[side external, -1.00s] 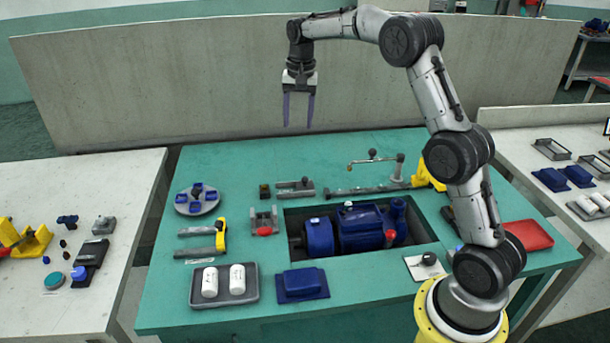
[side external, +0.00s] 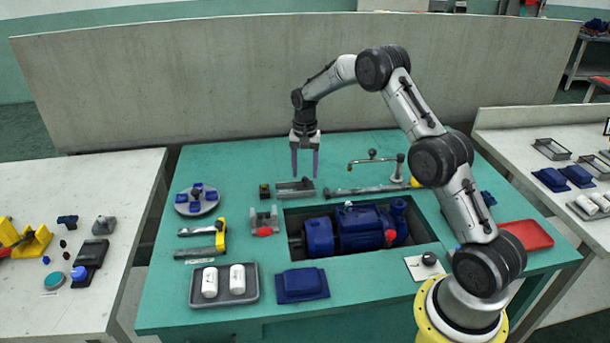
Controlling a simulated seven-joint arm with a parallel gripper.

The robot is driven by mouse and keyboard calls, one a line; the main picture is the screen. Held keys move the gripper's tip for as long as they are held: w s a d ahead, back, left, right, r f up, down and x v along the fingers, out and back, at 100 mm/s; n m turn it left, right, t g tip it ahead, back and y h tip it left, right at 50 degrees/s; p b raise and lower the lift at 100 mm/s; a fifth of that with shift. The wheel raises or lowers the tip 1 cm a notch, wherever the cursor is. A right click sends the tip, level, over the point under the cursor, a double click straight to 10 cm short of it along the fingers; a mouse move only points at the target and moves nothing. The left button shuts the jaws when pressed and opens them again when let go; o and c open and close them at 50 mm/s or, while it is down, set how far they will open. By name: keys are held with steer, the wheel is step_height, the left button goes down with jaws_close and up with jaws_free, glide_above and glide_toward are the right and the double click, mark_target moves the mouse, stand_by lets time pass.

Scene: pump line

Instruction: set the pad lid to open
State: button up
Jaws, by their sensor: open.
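A low grey block with a small dark knob (side external: 290,192), which looks like the pad lid, sits on the green table behind the pump recess. Whether its lid is open or shut is too small to tell. My gripper (side external: 305,173) points straight down with its two blue fingers apart and empty. In the picture its fingertips are just above and partly over this block's right part. I see no contact, and the height gap is hard to judge.
The blue pump (side external: 358,230) lies in the recess in front. A small dark block (side external: 264,191) and a grey bracket with a red knob (side external: 264,222) are to the left. A swing arm with a post (side external: 400,166) and a long bar (side external: 362,190) are to the right.

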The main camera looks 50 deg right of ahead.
steer(key=shift+f, duration=1.05)
jaws_close()
steer(key=shift+r, duration=0.1)
stand_by(0.6)
